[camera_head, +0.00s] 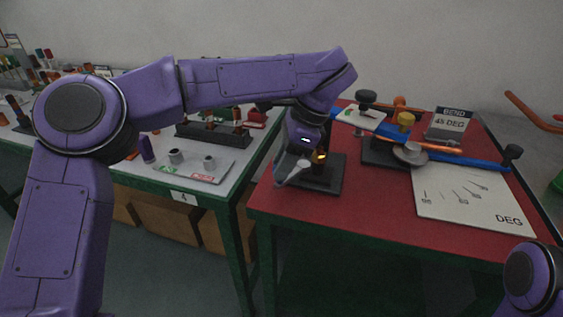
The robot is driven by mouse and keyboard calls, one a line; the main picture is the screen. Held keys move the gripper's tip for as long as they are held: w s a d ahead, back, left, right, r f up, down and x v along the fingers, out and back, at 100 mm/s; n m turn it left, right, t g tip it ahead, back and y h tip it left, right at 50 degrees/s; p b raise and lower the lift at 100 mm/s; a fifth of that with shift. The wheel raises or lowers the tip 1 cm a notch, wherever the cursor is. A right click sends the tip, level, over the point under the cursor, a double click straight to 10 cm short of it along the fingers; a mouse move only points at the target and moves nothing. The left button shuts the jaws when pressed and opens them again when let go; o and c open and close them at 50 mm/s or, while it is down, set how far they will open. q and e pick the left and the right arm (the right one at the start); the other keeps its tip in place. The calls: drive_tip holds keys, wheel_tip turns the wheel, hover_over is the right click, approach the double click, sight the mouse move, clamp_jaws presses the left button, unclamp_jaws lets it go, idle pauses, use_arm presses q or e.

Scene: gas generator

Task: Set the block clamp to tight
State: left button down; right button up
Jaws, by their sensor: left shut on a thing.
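My left arm reaches over the left bench to the red-topped table, and my left gripper (310,162) points down at its left end. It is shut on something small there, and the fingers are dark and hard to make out. Below it lies a black base plate (325,183). A grey lever-like handle (292,173) slants down to the left beside the gripper. A brass-coloured part (320,157) shows right at the fingertips. I cannot tell for certain which of these parts is the block clamp or how it is set. My right gripper is out of view.
On the red table (370,220) are a blue bending tool (470,162) with orange tube, a black block under a brass knob (405,119), a white DEG sheet (470,198) and a BEND 45 DEG sign (451,121). The left bench (250,160) holds small parts. The red table's front is clear.

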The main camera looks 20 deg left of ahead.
use_arm(q)
drive_tip(key=c, duration=0.8)
unclamp_jaws()
drive_tip(key=shift+d, duration=0.1)
drive_tip(key=shift+r, duration=0.1)
drive_tip(key=p+v, duration=0.3)
drive_tip(key=v, duration=0.7)
drive_tip(key=shift+r, duration=0.2)
drive_tip(key=shift+d, duration=0.15)
